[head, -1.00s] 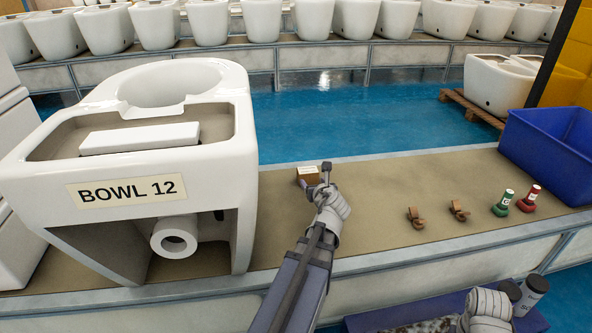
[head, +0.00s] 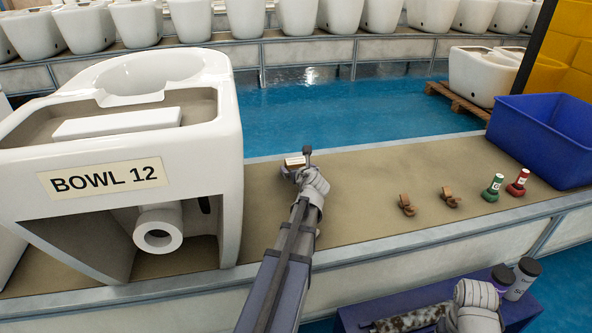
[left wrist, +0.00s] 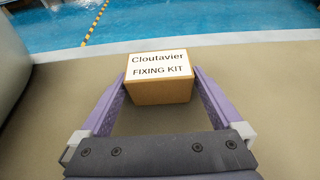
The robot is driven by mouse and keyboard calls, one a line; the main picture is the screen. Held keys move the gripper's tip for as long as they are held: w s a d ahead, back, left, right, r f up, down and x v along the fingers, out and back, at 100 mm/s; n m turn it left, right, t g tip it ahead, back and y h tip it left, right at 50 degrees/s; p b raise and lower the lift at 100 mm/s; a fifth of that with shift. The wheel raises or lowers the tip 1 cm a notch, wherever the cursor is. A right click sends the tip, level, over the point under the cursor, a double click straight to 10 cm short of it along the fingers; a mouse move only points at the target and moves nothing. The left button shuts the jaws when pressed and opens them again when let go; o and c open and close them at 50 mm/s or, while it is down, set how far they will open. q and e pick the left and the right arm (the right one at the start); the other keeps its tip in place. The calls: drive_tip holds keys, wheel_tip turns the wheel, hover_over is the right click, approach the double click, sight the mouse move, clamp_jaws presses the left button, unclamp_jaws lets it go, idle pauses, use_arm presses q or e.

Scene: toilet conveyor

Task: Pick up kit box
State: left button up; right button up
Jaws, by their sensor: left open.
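The kit box is a small brown carton (head: 294,162) with a white top label, on the tan conveyor belt to the right of the big white bowl. In the left wrist view the box (left wrist: 159,91) reads "Cloutavier FIXING KIT" and its near part lies between the fingertips. My left gripper (left wrist: 160,84) is open, with one purple finger on each side of the box. In the head view my left gripper (head: 296,166) partly hides the box. I cannot tell whether the fingers touch it. My right gripper (head: 473,310) is at the lower right, with its fingertips not clear.
The white bowl labelled BOWL 12 (head: 105,179) stands close on the left. Two brown clips (head: 407,205), a green bottle (head: 492,188), a red bottle (head: 517,183) and a blue bin (head: 540,135) are to the right. The belt (head: 355,190) between is clear.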

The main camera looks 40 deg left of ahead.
use_arm(q)
drive_tip(key=c, duration=1.2)
drive_tip(key=shift+r, duration=0.2)
